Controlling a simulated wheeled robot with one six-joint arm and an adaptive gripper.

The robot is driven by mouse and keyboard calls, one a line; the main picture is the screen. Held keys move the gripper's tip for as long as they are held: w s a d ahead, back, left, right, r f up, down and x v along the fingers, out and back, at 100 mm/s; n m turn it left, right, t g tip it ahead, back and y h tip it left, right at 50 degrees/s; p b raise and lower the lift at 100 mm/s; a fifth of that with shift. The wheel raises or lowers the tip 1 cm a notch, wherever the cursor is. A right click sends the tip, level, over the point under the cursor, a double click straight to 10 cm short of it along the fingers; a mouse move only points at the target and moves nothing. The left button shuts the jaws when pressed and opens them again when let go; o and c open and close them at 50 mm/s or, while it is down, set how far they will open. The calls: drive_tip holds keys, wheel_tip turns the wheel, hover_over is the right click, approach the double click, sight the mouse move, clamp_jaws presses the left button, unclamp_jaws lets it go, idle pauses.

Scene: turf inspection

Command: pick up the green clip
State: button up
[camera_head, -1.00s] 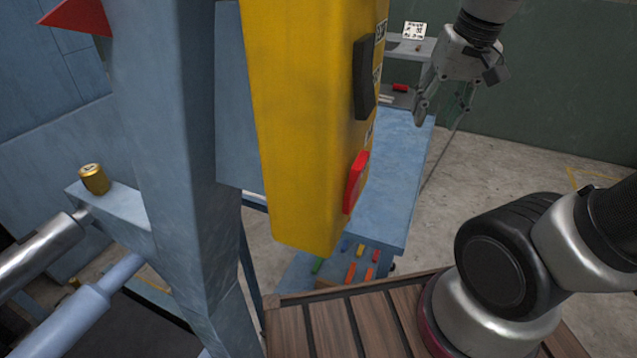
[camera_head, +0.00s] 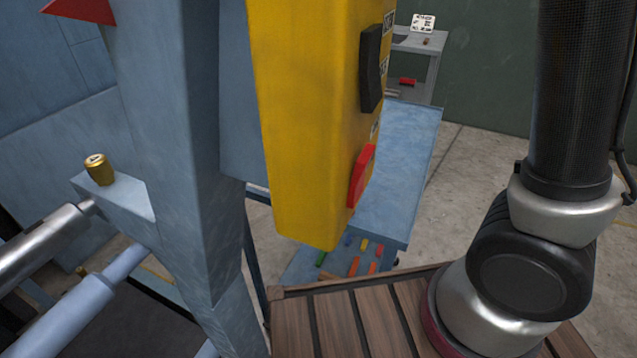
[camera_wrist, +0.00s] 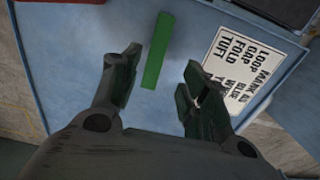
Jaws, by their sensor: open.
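In the wrist view a long flat green clip (camera_wrist: 158,50) lies on a pale blue surface (camera_wrist: 90,45). My gripper (camera_wrist: 160,82) is open, with one finger to the left of the clip's lower end and the other to its right. The near end of the clip reaches the gap between the fingers in the picture; I see no contact. The gripper is empty. The head view does not show the gripper. A small green piece (camera_head: 321,258) lies on a low blue shelf there; I cannot tell whether it is the same clip.
A printed white card (camera_wrist: 240,65) lies right of the clip, with a dark object (camera_wrist: 280,10) above it. In the head view a yellow control box (camera_head: 310,120) and blue post (camera_head: 175,150) stand near. Slatted wood (camera_head: 340,320) lies below, a grey stand (camera_head: 415,65) behind.

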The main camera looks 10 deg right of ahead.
drive_tip(key=f, duration=0.6)
drive_tip(key=shift+s+d, duration=0.25)
drive_tip(key=c, duration=0.9)
